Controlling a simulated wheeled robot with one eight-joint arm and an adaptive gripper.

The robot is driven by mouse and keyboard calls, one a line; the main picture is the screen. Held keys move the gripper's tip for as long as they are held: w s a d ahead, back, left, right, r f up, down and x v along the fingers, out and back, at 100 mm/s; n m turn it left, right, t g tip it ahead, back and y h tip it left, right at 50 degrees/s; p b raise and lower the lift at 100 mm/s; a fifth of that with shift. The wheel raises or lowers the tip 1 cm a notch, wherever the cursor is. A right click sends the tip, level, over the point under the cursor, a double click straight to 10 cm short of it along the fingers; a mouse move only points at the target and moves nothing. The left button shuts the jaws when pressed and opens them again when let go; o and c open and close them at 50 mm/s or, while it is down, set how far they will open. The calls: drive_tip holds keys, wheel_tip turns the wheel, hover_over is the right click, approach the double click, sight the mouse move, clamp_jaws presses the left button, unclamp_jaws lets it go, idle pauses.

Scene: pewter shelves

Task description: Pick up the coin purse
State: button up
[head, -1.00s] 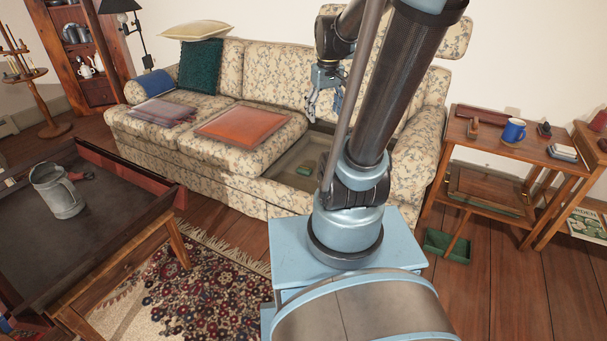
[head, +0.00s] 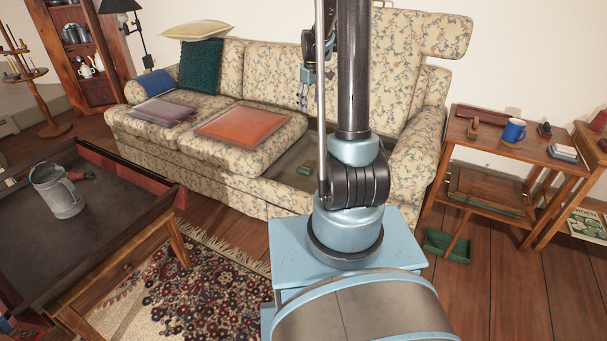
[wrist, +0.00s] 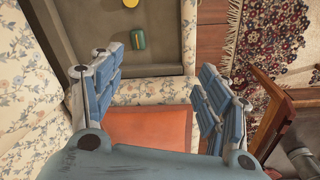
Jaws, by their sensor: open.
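A small green item with a lighter band, which looks like the coin purse (wrist: 137,39), lies in the open seat well of the sofa in the wrist view. In the head view the same green item (head: 304,168) shows beside my arm, small and low in the well. In the head view my gripper (head: 302,90) is raised in front of the sofa back.
A yellow item (wrist: 130,3) lies in the well near the green one. The floral sofa (head: 255,75) has an orange cushion (head: 241,126) left of the well. A tray table (head: 110,215) with a pewter tankard (head: 57,190) stands at left, a side table (head: 500,145) at right.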

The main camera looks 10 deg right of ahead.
drive_tip(key=w+f+n, duration=0.2)
drive_tip(key=w+f, duration=0.7)
drive_tip(key=f, duration=0.1)
drive_tip(key=n, duration=0.2)
hover_over(305, 169)
wheel_tip(305, 169, down, 17)
drive_tip(key=shift+g, duration=0.4)
drive_tip(key=f, duration=0.8)
drive_tip(key=w+f, duration=0.1)
drive_tip(key=f, duration=0.3)
drive_tip(key=shift+s+a+f, duration=0.1)
drive_tip(key=shift+s+f, duration=0.05)
drive_tip(key=shift+f, duration=1.15)
drive_tip(key=shift+s+f, duration=0.1)
drive_tip(key=shift+f, duration=1.2)
drive_tip(key=c, duration=1.2)
